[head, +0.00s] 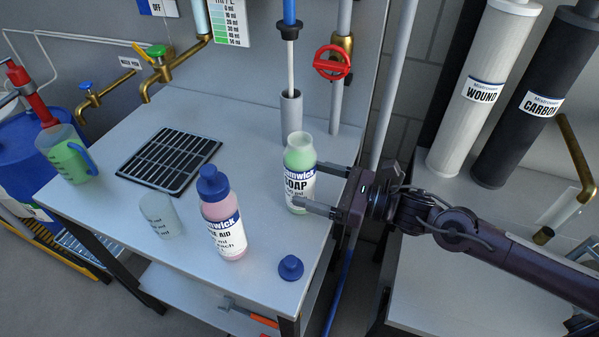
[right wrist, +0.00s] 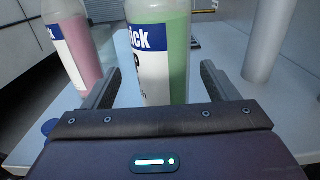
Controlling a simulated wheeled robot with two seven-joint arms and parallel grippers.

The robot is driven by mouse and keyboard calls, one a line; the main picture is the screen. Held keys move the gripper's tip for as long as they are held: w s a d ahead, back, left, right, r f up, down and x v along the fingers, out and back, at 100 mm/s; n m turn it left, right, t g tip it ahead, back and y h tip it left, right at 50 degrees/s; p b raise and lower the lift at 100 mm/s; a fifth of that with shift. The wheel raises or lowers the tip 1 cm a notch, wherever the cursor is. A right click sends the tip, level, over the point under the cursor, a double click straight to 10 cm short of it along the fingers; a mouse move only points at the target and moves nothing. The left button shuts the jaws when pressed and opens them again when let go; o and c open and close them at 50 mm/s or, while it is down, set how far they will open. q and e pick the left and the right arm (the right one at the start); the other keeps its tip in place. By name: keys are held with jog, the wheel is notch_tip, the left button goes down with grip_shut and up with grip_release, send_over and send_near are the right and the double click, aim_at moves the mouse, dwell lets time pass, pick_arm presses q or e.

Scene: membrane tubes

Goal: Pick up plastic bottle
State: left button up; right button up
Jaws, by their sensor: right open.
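An uncapped plastic bottle of green liquid labelled SOAP (head: 299,160) stands upright near the right edge of the grey table. My right gripper (head: 318,188) is open, with its fingers reaching in from the right at this bottle. In the right wrist view the green bottle (right wrist: 160,65) stands between the two open fingers (right wrist: 162,88), with gaps at the sides. A second plastic bottle (head: 223,220), with pink liquid and a blue cap, stands upright to the left; it also shows in the right wrist view (right wrist: 80,50). My left gripper is not in view.
A loose blue cap (head: 290,267) lies at the table's front right. A small clear beaker (head: 160,214) and a black drain grate (head: 168,160) are further left. A jug of green liquid (head: 66,155) is at the far left. A grey upright tube (head: 291,115) stands behind the soap bottle.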

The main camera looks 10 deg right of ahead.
aim_at(291, 176)
jog(key=shift+w+a+r, duration=0.15)
jog(key=shift+w+a, duration=0.15)
jog(key=p+x, duration=0.1)
jog(key=x, duration=0.3)
jog(key=shift+w+p, duration=0.15)
jog(key=shift+p, duration=0.25)
jog(key=shift+w+a, duration=0.1)
jog(key=shift+a, duration=0.1)
jog(key=c, duration=0.9)
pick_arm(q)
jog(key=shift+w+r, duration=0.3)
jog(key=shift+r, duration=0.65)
pick_arm(e)
jog(key=c, duration=0.4)
